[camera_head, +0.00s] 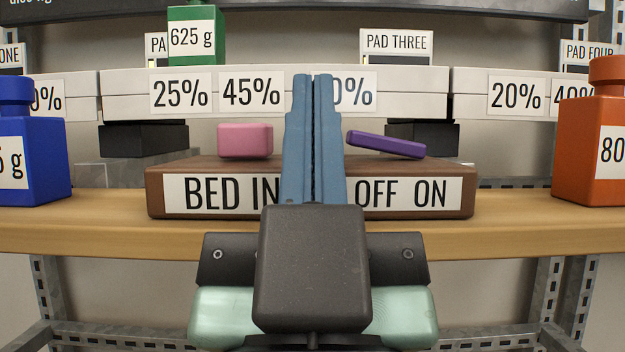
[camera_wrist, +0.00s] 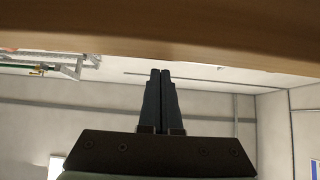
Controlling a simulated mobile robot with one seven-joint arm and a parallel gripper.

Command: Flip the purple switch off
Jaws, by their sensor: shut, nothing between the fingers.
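The purple switch (camera_head: 386,145) is a flat rocker on top of a brown box (camera_head: 460,180), right of centre in the head view. Its left end is raised and its right end is down, above the word ON; OFF is printed below its left part. My gripper (camera_head: 313,82) is shut and empty, its blue fingers pointing up in front of the box, just left of the switch. I cannot tell the gap in depth. The wrist view shows the shut fingertips (camera_wrist: 160,76) near the wooden shelf (camera_wrist: 160,38). The switch is not in that view.
A pink block (camera_head: 245,141) sits on the box left of my fingers. A blue bottle-shaped weight (camera_head: 35,150) stands far left and an orange one (camera_head: 600,140) far right. A green weight (camera_head: 192,40) rests on a white pad (camera_head: 130,85) behind.

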